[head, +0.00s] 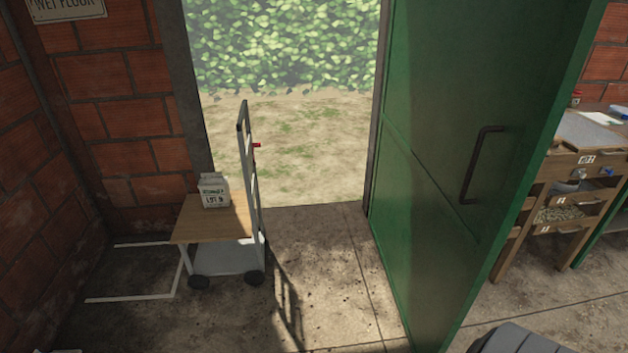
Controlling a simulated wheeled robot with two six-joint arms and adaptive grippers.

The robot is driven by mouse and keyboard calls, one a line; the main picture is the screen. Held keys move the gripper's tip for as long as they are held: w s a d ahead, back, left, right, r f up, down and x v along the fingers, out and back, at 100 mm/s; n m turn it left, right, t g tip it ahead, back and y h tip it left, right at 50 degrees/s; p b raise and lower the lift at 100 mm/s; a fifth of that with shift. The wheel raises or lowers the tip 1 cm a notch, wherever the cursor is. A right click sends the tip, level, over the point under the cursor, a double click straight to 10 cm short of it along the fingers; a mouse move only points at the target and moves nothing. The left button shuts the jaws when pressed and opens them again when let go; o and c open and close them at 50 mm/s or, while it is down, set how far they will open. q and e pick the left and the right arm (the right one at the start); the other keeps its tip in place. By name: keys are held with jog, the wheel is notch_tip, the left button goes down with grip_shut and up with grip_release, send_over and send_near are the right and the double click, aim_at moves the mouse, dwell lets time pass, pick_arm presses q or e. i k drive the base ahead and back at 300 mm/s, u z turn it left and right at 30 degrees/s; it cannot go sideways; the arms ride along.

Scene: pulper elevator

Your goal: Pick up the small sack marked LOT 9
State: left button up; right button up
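A small white sack (214,191) with dark lettering that reads LOT 9 stands upright on the wooden top of a cart (190,229). The cart stands left of the open doorway, beside the brick wall. The sack is near the back of the cart top, with the cart's upright handle frame (246,160) to its right. Neither of my grippers shows in the head view.
A green door (440,130) with a dark handle stands open right of the doorway. A wooden bench with drawers (560,196) is behind it at right. White floor lines (130,298) lie left of the cart. The concrete floor (330,265) before the doorway is clear.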

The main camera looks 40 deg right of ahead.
aim_at(214, 190)
jog(key=z, duration=0.75)
jog(key=i, duration=1.4)
jog(key=z, duration=0.55)
jog(key=i, duration=1.15)
jog(key=u, duration=0.15)
